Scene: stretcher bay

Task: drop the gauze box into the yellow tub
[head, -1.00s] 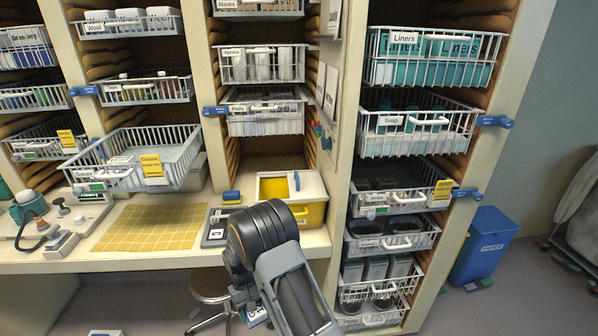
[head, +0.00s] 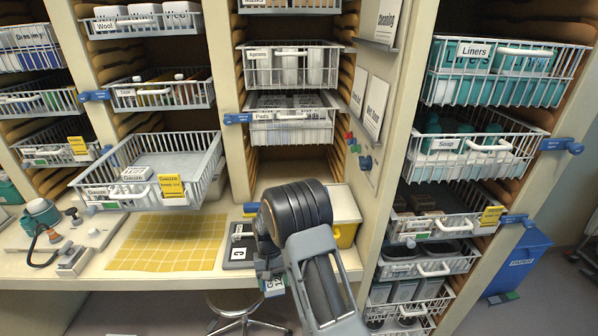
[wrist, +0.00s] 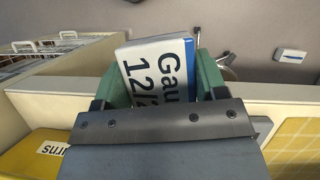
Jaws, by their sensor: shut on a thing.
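The gauze box (wrist: 155,68), white with a blue edge and black lettering, is between the green fingers of my gripper (wrist: 160,80) in the wrist view. My gripper is shut on it. In the head view only a small part of the box (head: 273,286) shows below my arm, in front of the counter edge; the fingers are mostly hidden there. The yellow tub (head: 347,235) stands on the counter, largely hidden behind my arm, with a pale top part. In the wrist view the tub (wrist: 22,160) is at lower left, beside the gripper, and not under the box.
A pulled-out wire basket (head: 207,170) labelled Gauze overhangs the counter at left. A yellow gridded mat (head: 170,242) lies on the counter. Wire baskets of supplies fill the shelves. A stool (head: 245,305) stands below the counter edge, and a blue paper bin (head: 520,262) at right.

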